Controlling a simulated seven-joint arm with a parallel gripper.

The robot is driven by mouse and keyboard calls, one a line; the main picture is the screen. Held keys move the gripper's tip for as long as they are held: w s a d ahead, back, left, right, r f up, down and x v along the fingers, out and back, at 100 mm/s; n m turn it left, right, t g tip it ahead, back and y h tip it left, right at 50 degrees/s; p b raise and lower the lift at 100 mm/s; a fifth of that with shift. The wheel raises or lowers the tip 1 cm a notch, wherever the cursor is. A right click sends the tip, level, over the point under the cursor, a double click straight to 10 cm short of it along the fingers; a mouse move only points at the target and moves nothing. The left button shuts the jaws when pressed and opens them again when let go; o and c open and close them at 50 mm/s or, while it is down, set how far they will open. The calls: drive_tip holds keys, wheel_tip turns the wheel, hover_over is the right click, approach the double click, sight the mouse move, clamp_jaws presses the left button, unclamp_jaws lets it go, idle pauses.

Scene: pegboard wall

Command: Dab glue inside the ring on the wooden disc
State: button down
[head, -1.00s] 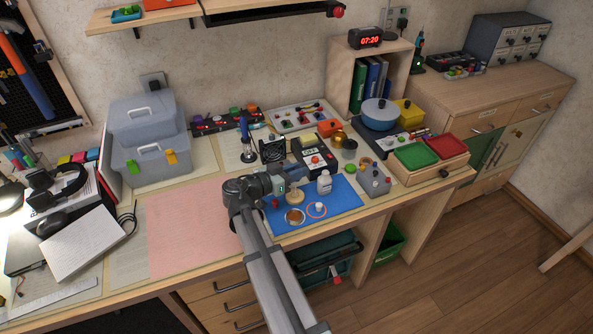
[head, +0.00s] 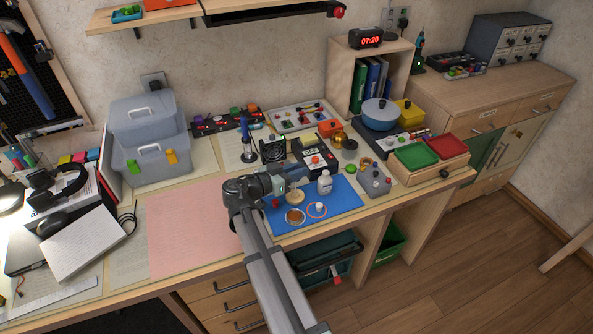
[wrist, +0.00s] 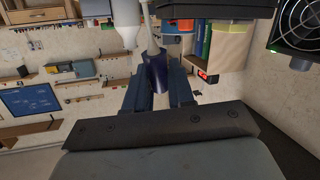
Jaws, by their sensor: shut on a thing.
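My gripper (head: 297,174) is over the blue mat (head: 345,194), with its fingers shut on a dark blue tool (wrist: 157,72). The tool has a pale tapering end (wrist: 153,42) that points down in the room; the wrist view is upside down. In the head view a tan wooden disc (head: 295,200) lies on the mat directly under the gripper. The tool's end is over or on the disc; I cannot tell whether they touch. No ring mark on the disc can be made out. A white bottle (head: 324,184) stands upright just right of the gripper and also shows in the wrist view (wrist: 128,22).
A round brown dish (head: 295,217) and a red ring (head: 309,215) around a small white piece lie on the mat's front part. A black fan (head: 272,151) and a meter-like box (head: 313,158) stand behind. The pink sheet (head: 188,229) at left is clear.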

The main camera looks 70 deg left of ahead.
drive_tip(key=shift+f, duration=0.55)
idle(1.4)
drive_tip(key=shift+r, duration=2.5)
